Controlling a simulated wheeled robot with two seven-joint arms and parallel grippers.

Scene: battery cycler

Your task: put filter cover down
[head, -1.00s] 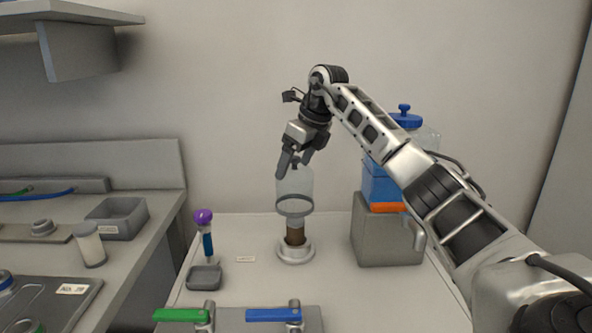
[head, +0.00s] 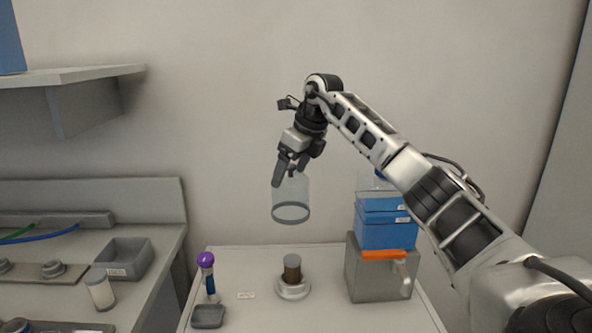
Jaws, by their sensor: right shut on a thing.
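The filter cover (head: 291,196) is a clear domed cylinder with a grey ring at its lower rim. My right gripper (head: 289,177) is shut on its top and holds it upright in the air. A clear gap shows between the cover's rim and the grey top. My left gripper is not in view.
A grey block (head: 378,276) with blue boxes (head: 385,230) and an orange handle stands to the right. A purple-capped tube (head: 206,270) and a small grey tray (head: 208,316) stand left. The white tabletop (head: 325,310) has free room around the base. A grey bench (head: 150,262) lies further left.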

